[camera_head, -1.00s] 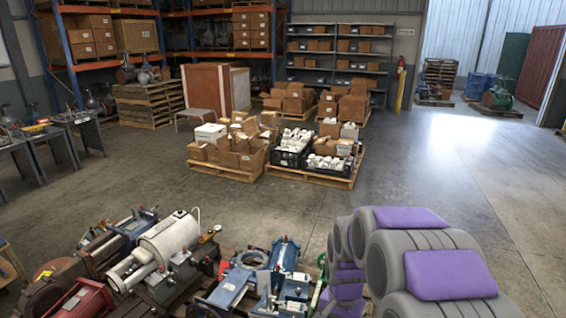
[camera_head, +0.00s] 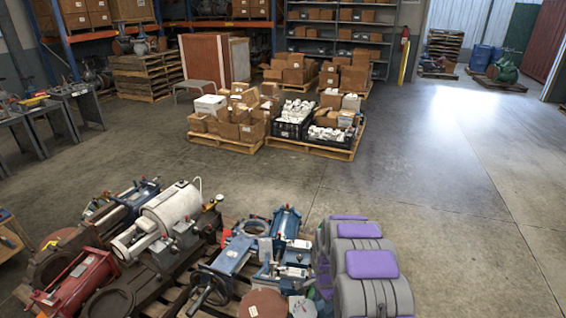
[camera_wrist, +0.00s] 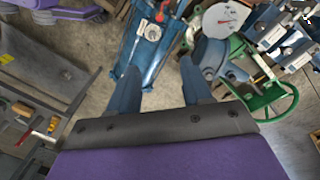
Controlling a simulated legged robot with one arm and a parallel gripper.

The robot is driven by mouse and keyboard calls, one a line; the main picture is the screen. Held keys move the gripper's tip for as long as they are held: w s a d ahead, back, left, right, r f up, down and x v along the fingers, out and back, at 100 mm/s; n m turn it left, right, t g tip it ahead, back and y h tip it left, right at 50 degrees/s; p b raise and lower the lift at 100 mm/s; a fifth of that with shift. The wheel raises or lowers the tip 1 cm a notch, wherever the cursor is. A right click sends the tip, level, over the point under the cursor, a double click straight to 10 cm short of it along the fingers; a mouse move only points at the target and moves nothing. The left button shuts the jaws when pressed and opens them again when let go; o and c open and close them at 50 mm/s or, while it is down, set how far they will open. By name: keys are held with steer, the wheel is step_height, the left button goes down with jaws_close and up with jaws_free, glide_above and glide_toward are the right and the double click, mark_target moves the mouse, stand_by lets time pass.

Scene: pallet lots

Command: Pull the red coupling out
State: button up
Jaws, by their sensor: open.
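No part shows clearly as the red coupling. In the head view a red cylindrical machine (camera_head: 75,283) lies at the front left of the pallet load. A flat reddish-brown disc (camera_head: 263,303) lies at the bottom middle; I cannot tell if either is the coupling. My gripper (camera_wrist: 160,75) shows in the wrist view with its two blue-grey fingers spread and nothing between them. Beyond the fingers is a blue machine (camera_wrist: 150,40). In the head view my grey and purple arm fills the lower right and hides the gripper.
A white cylinder machine (camera_head: 170,215) and blue machinery (camera_head: 285,225) crowd the front pallet. A green handwheel (camera_wrist: 270,100) is right of my fingers. A grey bench (camera_wrist: 45,75) with tools is at left. Boxes on a pallet (camera_head: 325,150) stand farther back. The floor at right is clear.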

steer(key=f+m, duration=0.1)
steer(key=f, duration=0.8)
steer(key=s+f+m+b, duration=0.1)
steer(key=f+m, duration=0.1)
steer(key=f, duration=0.7)
steer(key=d+f+m+b, duration=0.1)
steer(key=f, duration=0.7)
steer(key=shift+s+f+m, duration=0.3)
steer(key=shift+s+f, duration=0.05)
steer(key=shift+f, duration=0.05)
